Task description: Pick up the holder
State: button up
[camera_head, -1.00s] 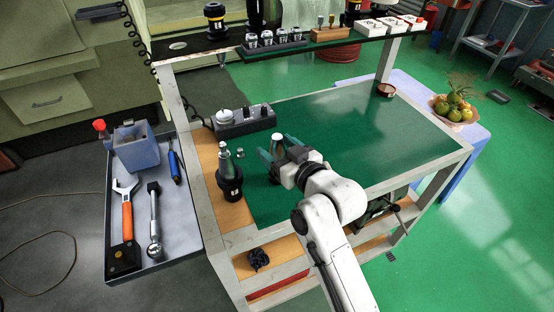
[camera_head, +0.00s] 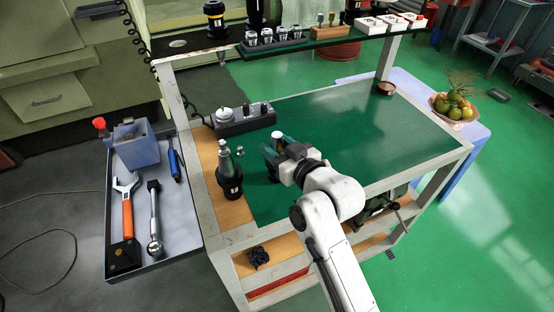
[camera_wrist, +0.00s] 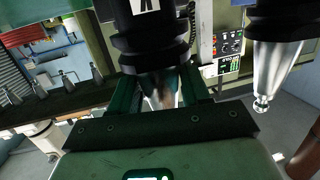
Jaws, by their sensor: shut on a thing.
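The gripped holder is a tool holder with a black flanged body and a metal cone. In the head view its pale tip (camera_head: 277,135) shows above my gripper (camera_head: 273,149), near the left end of the green table mat. In the wrist view the holder's black body (camera_wrist: 153,45) sits between the green fingers of my gripper (camera_wrist: 160,88), which are shut on it; the cone is partly shadowed. A second, similar holder (camera_head: 229,178) stands upright on the wooden strip to the left, apart from my gripper; it also shows in the wrist view (camera_wrist: 276,70).
A grey block with a dial (camera_head: 240,121) lies behind. A shelf (camera_head: 300,47) with a row of collets runs above the far edge. A side tray (camera_head: 190,225) holds a blue bin (camera_head: 137,151) and tools.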

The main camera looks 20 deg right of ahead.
aim_at(276, 132)
jog(key=shift+r, duration=0.2)
grip_shut()
jog(key=shift+r, duration=0.1)
jog(key=shift+r, duration=0.25)
jog(key=r, duration=0.3)
jog(key=shift+s+d+b, duration=0.15)
jog(key=shift+s+b, duration=0.1)
jog(key=shift+b, duration=0.1)
jog(key=s+d+r+p, duration=0.1)
jog(key=s+d+r, duration=0.4)
jog(key=s+r, duration=0.4)
jog(key=shift+a+v, duration=0.3)
jog(key=shift+v, duration=1.4)
jog(key=shift+s+f, duration=0.1)
jog(key=shift+f, duration=0.05)
